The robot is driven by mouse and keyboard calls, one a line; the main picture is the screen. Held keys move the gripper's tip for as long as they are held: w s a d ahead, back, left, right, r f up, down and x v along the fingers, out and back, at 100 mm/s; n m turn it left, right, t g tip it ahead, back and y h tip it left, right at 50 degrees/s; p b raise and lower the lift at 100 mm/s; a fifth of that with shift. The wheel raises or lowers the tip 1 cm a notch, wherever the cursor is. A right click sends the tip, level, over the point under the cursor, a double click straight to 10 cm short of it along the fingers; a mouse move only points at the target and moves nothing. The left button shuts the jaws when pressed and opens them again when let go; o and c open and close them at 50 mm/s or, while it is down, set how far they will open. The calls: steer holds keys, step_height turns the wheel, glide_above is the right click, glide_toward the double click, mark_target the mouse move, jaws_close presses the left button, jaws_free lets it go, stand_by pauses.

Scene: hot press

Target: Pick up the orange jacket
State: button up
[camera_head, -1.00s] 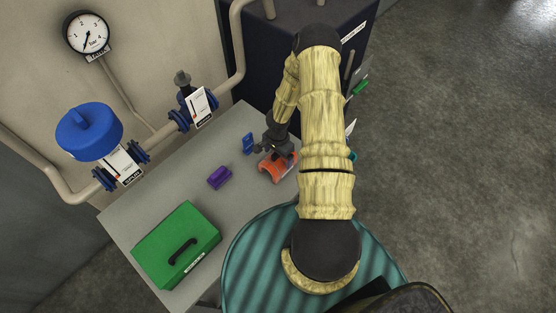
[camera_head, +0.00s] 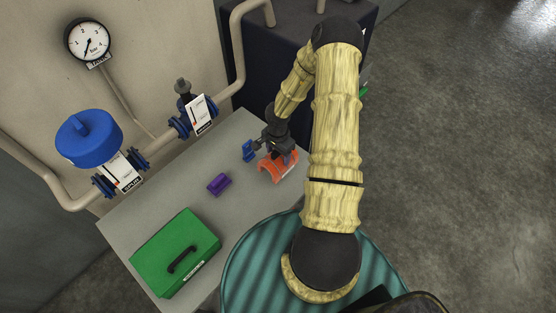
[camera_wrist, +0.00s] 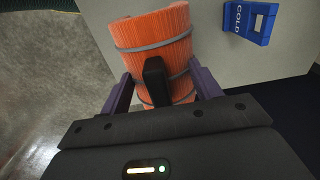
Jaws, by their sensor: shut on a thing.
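The orange jacket (camera_head: 277,167) is a half-round ribbed shell with grey bands and a black handle, at the right side of the grey table. My gripper (camera_head: 277,151) is over it. In the wrist view the orange jacket (camera_wrist: 160,40) fills the upper middle, with its black handle (camera_wrist: 156,80) toward the gripper (camera_wrist: 158,92). The purple-grey fingers stand to the left and right, and the gripper is shut on the jacket. The exact contact points are partly hidden. Whether the jacket still touches the table is hard to tell.
A blue block marked COLD (camera_wrist: 249,20) stands close beside the jacket. A purple block (camera_head: 218,184) and a green box (camera_head: 175,252) with a black handle are on the grey table (camera_head: 150,197). Pipes with a blue-capped valve (camera_head: 88,138) run along the wall behind.

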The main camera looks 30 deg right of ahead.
step_height(320, 180, up, 4)
steer(key=shift+r, duration=0.15)
stand_by(1.1)
